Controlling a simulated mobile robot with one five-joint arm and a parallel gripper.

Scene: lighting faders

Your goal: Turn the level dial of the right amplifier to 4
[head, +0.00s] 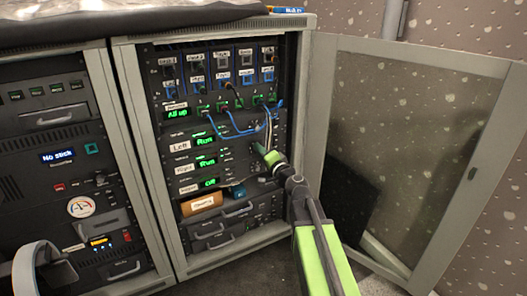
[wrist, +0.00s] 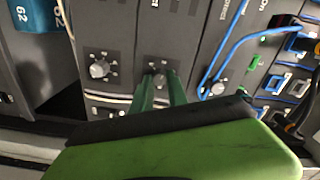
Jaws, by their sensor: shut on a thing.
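The right amplifier (head: 206,162) is the rack unit labelled "Right", with a green "Run" display, between the "Left" unit (head: 204,141) and a lower unit reading "Off" (head: 209,182). My gripper (head: 262,150) reaches the right side of its panel. In the wrist view the green fingers (wrist: 158,92) are closed around the middle level dial (wrist: 158,78), a grey knob with small marks around it. The fingers hide part of the knob, and I cannot read its setting. Similar dials sit on either side, one at left (wrist: 98,70) and one at right (wrist: 217,88).
Blue patch cables (head: 235,130) hang above the amplifiers, and they also show at right in the wrist view (wrist: 240,45). The glass cabinet door (head: 410,140) stands open at right. An orange-brown labelled box (head: 201,204) and a blue item (head: 238,192) sit below.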

